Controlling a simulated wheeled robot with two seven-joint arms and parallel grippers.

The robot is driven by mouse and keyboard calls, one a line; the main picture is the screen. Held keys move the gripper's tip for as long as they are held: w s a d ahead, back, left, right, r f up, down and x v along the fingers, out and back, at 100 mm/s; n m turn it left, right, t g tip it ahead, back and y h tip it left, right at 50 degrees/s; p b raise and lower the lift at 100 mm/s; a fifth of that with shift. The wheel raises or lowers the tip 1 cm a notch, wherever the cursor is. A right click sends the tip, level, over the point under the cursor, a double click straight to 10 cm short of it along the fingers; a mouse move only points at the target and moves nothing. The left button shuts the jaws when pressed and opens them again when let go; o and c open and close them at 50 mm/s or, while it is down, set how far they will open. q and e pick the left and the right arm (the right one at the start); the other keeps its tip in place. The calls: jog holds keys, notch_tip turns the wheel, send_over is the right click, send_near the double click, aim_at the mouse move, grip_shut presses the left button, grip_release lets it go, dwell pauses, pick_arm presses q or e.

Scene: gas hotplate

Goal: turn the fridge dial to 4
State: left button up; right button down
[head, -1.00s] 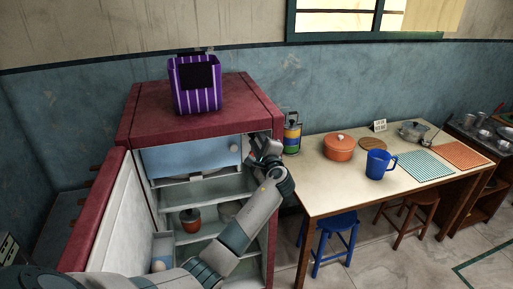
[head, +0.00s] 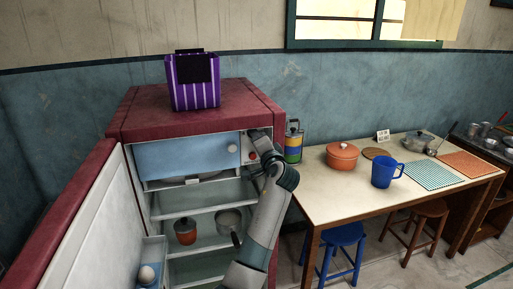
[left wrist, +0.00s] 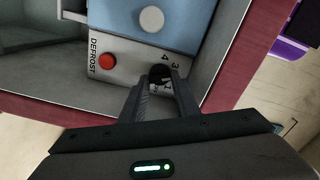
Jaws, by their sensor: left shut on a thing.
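The fridge dial (left wrist: 160,72) is a small dark knob on the grey control panel (left wrist: 128,57) in the left wrist view. The printed figures 3 and 4 show beside it, along with other partly covered marks. Its pointer setting cannot be read. My left gripper (left wrist: 161,80) is shut on the dial, one finger on each side. In the head view my left gripper (head: 257,138) is at the upper right of the open red fridge (head: 190,119), and its wrist hides the dial. My right gripper is not in view.
A red button (left wrist: 107,62) marked DEFROST is beside the dial. The pale blue freezer door (head: 188,157) with a white knob (head: 232,149) is left of the panel. The fridge door (head: 75,225) stands open. A table (head: 330,192) with pots and a blue mug (head: 384,173) stands right.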

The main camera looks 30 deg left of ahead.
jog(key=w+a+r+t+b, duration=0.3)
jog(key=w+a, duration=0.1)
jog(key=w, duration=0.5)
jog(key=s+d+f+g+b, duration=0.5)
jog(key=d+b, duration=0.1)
pick_arm(q)
jog(key=shift+f+n+b, duration=0.2)
jog(key=shift+n+b, duration=1.2)
jog(key=shift+n, duration=5.2)
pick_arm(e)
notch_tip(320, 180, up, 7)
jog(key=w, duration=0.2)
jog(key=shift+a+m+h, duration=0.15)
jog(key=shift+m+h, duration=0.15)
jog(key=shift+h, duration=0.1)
pick_arm(q)
jog(key=o, duration=1)
jog(key=shift+r, duration=0.1)
jog(key=shift+o, duration=0.2)
jog(key=shift+r, duration=0.1)
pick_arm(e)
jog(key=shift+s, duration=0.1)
